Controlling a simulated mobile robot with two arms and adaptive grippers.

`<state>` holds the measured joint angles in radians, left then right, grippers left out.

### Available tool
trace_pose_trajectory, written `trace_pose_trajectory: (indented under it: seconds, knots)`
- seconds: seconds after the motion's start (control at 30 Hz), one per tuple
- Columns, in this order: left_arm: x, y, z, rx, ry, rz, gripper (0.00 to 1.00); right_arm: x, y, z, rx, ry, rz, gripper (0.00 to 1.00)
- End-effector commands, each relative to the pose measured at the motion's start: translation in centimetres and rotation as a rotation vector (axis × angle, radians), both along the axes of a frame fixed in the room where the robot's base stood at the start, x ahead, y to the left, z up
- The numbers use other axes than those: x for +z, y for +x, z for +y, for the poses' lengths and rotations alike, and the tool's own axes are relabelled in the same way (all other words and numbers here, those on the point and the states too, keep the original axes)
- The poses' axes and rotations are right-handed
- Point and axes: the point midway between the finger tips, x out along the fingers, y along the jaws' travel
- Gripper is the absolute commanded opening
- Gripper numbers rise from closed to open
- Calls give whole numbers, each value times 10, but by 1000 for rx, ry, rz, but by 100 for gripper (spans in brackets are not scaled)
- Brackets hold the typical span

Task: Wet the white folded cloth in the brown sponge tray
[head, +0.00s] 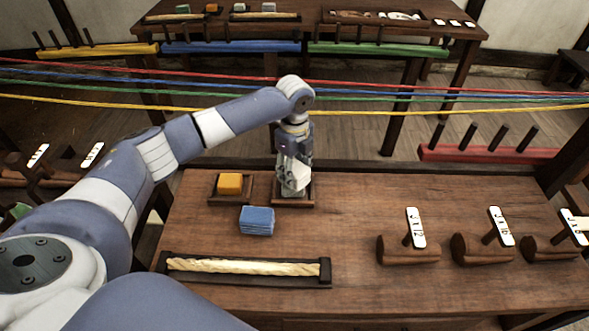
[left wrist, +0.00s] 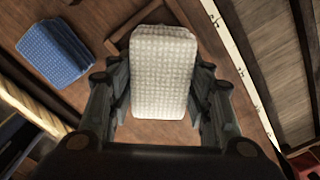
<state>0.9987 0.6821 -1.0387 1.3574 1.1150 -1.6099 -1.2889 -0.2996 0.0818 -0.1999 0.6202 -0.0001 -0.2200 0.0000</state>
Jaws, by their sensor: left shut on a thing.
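The white folded cloth (left wrist: 162,72) is between the fingers of my left gripper (left wrist: 160,100), which is shut on it. In the head view the left gripper (head: 293,182) points down over a small brown tray (head: 292,203) at the back of the table. The white cloth shows there partly, behind the fingers. I cannot tell whether it touches the tray. Just left is the brown sponge tray (head: 213,197) with a yellow-orange sponge (head: 230,184) in it. In the left wrist view a wooden rim (left wrist: 117,43) shows beside the cloth. My right gripper is not in view.
A blue folded cloth (head: 257,221) lies in front of the trays. A long dark holder (head: 250,281) with a pale rope is nearer. Wooden blocks with labelled tags (head: 408,249) stand at right. Coloured ropes (head: 400,113) stretch behind the table. The table's middle right is clear.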

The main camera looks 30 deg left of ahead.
Motion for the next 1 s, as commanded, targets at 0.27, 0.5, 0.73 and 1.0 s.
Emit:
trace_pose_trajectory:
  seconds: [0.27, 0.5, 0.73, 1.0]
  knots:
    - [0, 0, 0, 0, 0, 0, 27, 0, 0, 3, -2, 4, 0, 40]
    - [-3, 0, 0, 0, 0, 0, 27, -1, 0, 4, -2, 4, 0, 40]
    - [-6, 0, 0, 0, 0, 0, 27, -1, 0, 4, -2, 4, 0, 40]
    - [-9, 0, 0, 0, 0, -1, 27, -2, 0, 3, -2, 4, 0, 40]
